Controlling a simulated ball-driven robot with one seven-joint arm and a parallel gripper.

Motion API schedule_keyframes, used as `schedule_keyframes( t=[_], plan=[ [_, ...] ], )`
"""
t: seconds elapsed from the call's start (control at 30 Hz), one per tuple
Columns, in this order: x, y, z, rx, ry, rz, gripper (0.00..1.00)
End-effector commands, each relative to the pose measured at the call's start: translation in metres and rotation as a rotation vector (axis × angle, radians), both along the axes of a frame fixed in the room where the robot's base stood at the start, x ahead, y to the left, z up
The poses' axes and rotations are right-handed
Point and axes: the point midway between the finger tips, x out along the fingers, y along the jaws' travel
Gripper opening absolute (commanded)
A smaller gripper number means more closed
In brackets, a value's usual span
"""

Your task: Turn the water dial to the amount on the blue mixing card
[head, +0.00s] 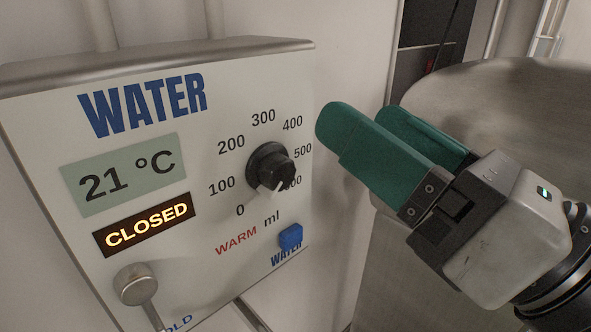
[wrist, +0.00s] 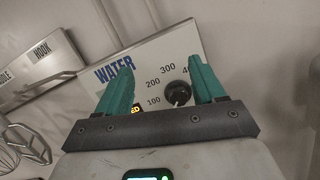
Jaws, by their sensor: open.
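The water dial (head: 268,160) is a black round knob on the white water panel (head: 60,130). Its scale is printed from 0 to 500 ml, and a last number is partly hidden by the knob. A pale mark on the knob faces down, towards the open gap of the scale near 0; its exact reading is unclear. My gripper (head: 362,118) is open and empty, its green fingers to the right of the dial and apart from it. In the wrist view the dial (wrist: 178,93) shows between the fingers, nearer the right one. No blue mixing card is visible.
The panel has a 21 °C display (head: 125,173), a lit CLOSED sign (head: 147,224), a blue WATER button (head: 290,236) and a metal lever (head: 136,285). A large metal bowl (head: 500,85) stands behind my gripper. Wire whisks (wrist: 25,143) hang at left in the wrist view.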

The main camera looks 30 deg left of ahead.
Motion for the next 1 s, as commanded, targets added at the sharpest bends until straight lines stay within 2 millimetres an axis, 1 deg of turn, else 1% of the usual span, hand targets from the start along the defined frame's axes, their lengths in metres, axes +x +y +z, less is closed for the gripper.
schedule_keyframes(
  t=[0.03,0.1,0.2,0.3,0.37,0.47,0.8,1.0],
  plan=[
    [-0.001,0.000,-0.019,-0.092,-0.038,-0.001,0.69],
    [-0.002,-0.002,-0.042,-0.193,-0.077,0.006,0.69],
    [-0.004,-0.005,-0.065,-0.288,-0.111,0.014,0.69],
    [-0.004,-0.007,-0.075,-0.332,-0.124,0.018,0.69],
    [-0.003,-0.004,-0.077,-0.341,-0.128,0.021,0.69],
    [0.000,0.005,-0.076,-0.341,-0.128,0.023,0.69],
    [0.018,0.060,-0.074,-0.337,-0.126,0.024,0.69],
    [0.027,0.084,-0.075,-0.337,-0.126,0.022,0.69]
  ],
)
